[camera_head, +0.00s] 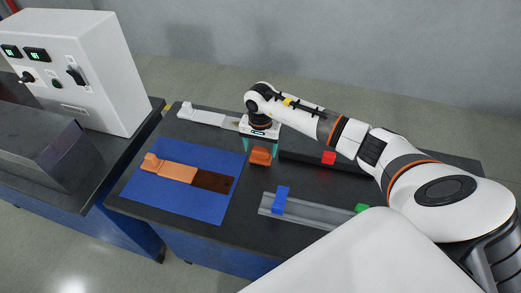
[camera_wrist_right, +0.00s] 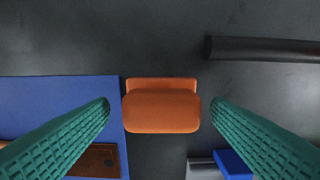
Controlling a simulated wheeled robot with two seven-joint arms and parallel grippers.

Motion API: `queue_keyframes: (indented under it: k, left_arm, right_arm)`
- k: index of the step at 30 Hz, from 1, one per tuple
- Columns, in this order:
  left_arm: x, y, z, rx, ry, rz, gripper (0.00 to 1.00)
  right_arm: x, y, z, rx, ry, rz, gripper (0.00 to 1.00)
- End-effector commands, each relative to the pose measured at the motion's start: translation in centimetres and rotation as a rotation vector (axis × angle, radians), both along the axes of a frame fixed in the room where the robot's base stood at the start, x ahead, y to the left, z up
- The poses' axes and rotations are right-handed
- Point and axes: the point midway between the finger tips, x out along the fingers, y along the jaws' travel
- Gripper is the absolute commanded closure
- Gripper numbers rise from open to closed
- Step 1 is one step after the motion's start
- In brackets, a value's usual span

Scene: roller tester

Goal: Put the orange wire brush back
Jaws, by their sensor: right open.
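An orange block (camera_head: 260,157) with a stepped top stands on the dark table. It also shows in the right wrist view (camera_wrist_right: 161,112), between my two green fingers. My right gripper (camera_head: 262,148) is open above it, with a fingertip to each side and a gap at both sides. A long piece with an orange, raised end and a dark brown flat end (camera_head: 180,172) lies on the blue mat (camera_head: 205,212). I cannot tell for sure which of these two is the wire brush; no bristles show. My left gripper is not in view.
A red block (camera_head: 328,157) sits by a dark bar (camera_wrist_right: 265,50). A white piece (camera_head: 200,115) lies at the back left. A control box (camera_head: 85,70) stands left.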

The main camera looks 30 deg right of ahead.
Motion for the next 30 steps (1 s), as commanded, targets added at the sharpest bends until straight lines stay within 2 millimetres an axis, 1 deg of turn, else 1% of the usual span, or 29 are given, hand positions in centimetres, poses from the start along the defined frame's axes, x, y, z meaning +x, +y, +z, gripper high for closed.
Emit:
queue_keyframes:
  k: [1, 9, 12, 15, 20, 30]
  left_arm:
    - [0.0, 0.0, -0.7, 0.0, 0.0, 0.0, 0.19]
    - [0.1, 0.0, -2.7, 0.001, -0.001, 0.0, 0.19]
    - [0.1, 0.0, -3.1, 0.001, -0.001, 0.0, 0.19]
    - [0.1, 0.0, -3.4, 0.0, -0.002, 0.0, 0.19]
    - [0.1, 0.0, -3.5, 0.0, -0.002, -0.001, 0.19]
    - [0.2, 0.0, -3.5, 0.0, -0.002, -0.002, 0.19]
  right_arm:
    - [0.1, -0.1, 0.7, -0.003, -0.005, 0.003, 0.28]
    - [0.1, -0.1, 6.6, -0.003, -0.005, 0.002, 0.28]
    - [0.0, -0.1, 8.3, -0.002, -0.003, 0.002, 0.28]
    - [0.0, -0.1, 9.6, -0.002, -0.003, 0.0, 0.28]
    - [0.0, -0.1, 10.5, -0.002, 0.001, 0.0, 0.28]
    - [-0.1, -0.1, 10.6, -0.001, 0.002, 0.0, 0.28]
